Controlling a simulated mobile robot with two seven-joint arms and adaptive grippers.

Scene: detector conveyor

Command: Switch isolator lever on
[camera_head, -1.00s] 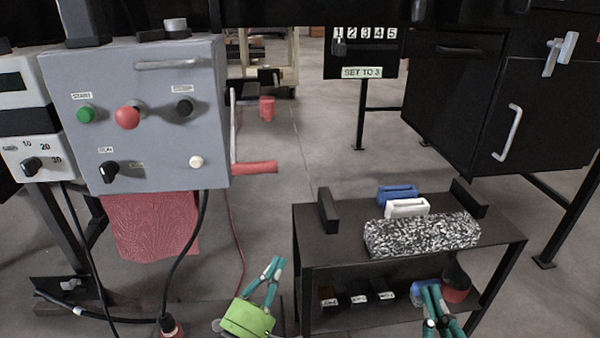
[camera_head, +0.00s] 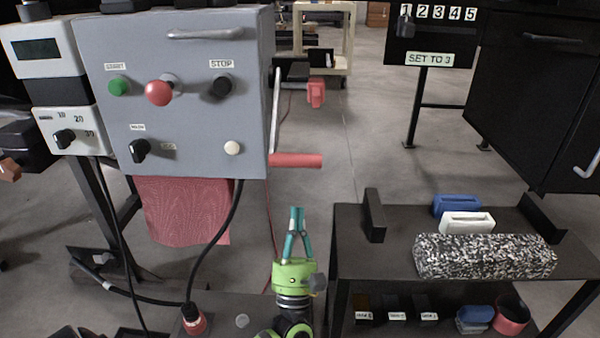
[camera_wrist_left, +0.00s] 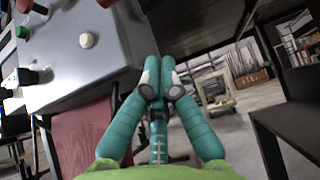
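The grey control box (camera_head: 172,95) hangs at the left of the head view. On its right side a metal bar ends low in a red horizontal handle (camera_head: 296,160). A shorter red handle (camera_head: 316,94) sticks out higher up on the same side. No label shows which is the isolator lever. My left gripper (camera_head: 297,210) is below the red horizontal handle, pointing up, apart from it and empty. Its teal fingertips are together; they also show in the left wrist view (camera_wrist_left: 159,78), beside the box. My right gripper is not in view.
A black shelf table (camera_head: 400,262) with blue and white holders and a speckled block stands at the right. A black cable hangs below the box, next to a red cloth (camera_head: 182,212). A "SET TO 3" panel (camera_head: 430,40) and black cabinet (camera_head: 535,90) stand behind.

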